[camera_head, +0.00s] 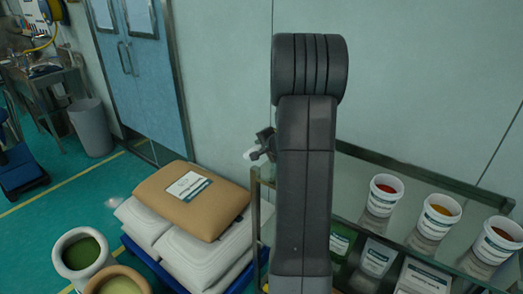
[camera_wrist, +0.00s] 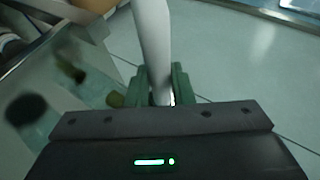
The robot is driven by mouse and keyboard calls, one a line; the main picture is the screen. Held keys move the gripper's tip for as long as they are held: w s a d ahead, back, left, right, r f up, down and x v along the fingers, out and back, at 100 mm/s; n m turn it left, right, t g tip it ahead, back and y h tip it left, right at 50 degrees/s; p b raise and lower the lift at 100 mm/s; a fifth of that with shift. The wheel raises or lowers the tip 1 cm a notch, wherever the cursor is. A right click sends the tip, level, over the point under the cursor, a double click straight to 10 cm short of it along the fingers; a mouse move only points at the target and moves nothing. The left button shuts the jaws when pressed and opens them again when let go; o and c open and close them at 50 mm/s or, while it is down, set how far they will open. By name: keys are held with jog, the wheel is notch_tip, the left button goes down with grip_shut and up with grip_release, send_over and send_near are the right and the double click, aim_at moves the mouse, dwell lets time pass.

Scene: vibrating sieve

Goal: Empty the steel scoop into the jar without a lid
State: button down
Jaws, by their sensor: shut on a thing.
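My gripper (camera_head: 264,146) shows at the left of my arm in the head view, mostly hidden behind the arm. In the wrist view its green fingers (camera_wrist: 161,86) are shut on a pale, smooth shaft, which I take as the handle of the steel scoop (camera_wrist: 152,40). The shaft runs up out of the frame, so the bowl and any contents are hidden there. A small whitish shape beside the gripper in the head view may be part of the scoop. I cannot single out a jar without a lid.
White open-topped tubs with red (camera_head: 384,197), orange (camera_head: 437,218) and brown (camera_head: 495,243) contents stand on a glass-topped rack at right. Labelled containers (camera_head: 375,258) sit below. Stacked sacks (camera_head: 188,200) and two round open containers (camera_head: 80,256) are at lower left.

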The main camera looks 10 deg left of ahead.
jog(key=shift+s+d+f+m+t+y+b, duration=0.15)
jog(key=shift+f+t+y+b, duration=0.2)
jog(key=shift+b, duration=1.55)
jog(key=shift+w+d+f+m+t+y+b, duration=0.2)
jog(key=shift+y+b, duration=0.25)
jog(key=shift+b, duration=1.45)
jog(key=t+y+b, duration=0.1)
jog(key=b, duration=0.5)
jog(key=m+t+y+b, duration=0.1)
jog(key=b, duration=0.6)
jog(key=t+y+b, duration=0.1)
jog(key=b, duration=0.6)
jog(key=shift+s+d+r+m+y, duration=0.25)
jog(key=shift+s+d+y, duration=0.1)
jog(key=shift+d+y, duration=0.05)
jog(key=t+b, duration=0.1)
jog(key=b, duration=0.4)
jog(key=m+t+y+b, duration=0.1)
jog(key=b, duration=0.5)
jog(key=d+m+t+y+b, duration=0.1)
jog(key=b, duration=0.4)
jog(key=shift+s+t+b, duration=0.2)
jog(key=shift+t+b, duration=0.05)
jog(key=shift+b, duration=0.1)
jog(key=shift+r+y+b, duration=0.15)
jog(key=shift+y+b, duration=0.15)
jog(key=shift+b, duration=0.35)
jog(key=shift+a+r+n+g+h+b, duration=0.1)
jog(key=shift+a+n+g+h+b, duration=0.25)
jog(key=shift+g+b, duration=1.15)
